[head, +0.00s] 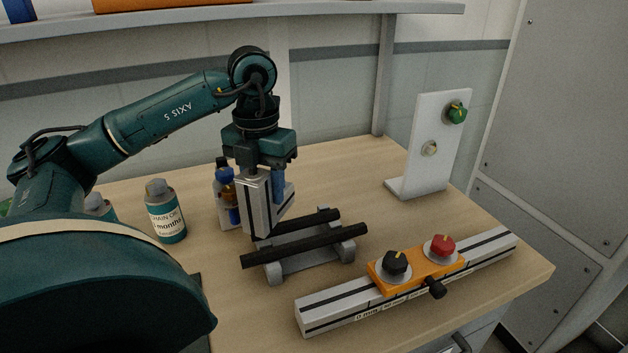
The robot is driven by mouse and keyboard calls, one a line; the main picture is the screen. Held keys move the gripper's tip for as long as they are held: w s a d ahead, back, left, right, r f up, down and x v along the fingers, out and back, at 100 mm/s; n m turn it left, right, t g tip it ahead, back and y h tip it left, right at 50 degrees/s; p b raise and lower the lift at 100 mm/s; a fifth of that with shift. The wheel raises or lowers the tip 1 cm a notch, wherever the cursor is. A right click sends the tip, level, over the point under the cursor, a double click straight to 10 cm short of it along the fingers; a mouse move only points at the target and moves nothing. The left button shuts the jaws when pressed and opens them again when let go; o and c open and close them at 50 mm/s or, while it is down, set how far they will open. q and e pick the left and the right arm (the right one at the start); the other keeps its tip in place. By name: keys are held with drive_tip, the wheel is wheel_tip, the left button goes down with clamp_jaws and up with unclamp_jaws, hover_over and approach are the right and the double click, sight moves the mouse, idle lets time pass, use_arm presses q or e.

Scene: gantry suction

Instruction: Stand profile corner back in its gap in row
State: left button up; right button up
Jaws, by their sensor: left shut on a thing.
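The profile corner (256,207) is a silver piece of aluminium profile with dark slots. It hangs upright below my left gripper (264,174), which is shut on it. Its lower end is just behind the black bars of a grey cradle (273,272); I cannot tell whether it touches anything. A blue part (279,185) shows at the gripper's right finger. The gap in the row cannot be made out clearly. My right gripper is not in view.
An orange block with black and red knobs (416,268) sits on a long slotted rail (340,308) in front. A white upright panel with a green knob (436,140) stands at right. Bare wood lies between.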

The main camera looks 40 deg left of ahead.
use_arm(q)
drive_tip(key=w+a+p, duration=0.3)
drive_tip(key=w, duration=1.2)
drive_tip(key=shift+a+f, duration=0.15)
drive_tip(key=shift+f, duration=1.6)
drive_tip(key=shift+a+f, duration=0.15)
drive_tip(key=shift+f, duration=1.55)
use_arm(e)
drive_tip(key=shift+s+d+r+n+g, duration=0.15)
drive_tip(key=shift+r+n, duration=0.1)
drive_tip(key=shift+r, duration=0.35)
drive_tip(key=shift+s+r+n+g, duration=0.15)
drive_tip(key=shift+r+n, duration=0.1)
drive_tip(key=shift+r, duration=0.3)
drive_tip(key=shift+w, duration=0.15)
use_arm(q)
drive_tip(key=shift+f, duration=0.15)
drive_tip(key=o, duration=1.4)
drive_tip(key=shift+c, duration=0.2)
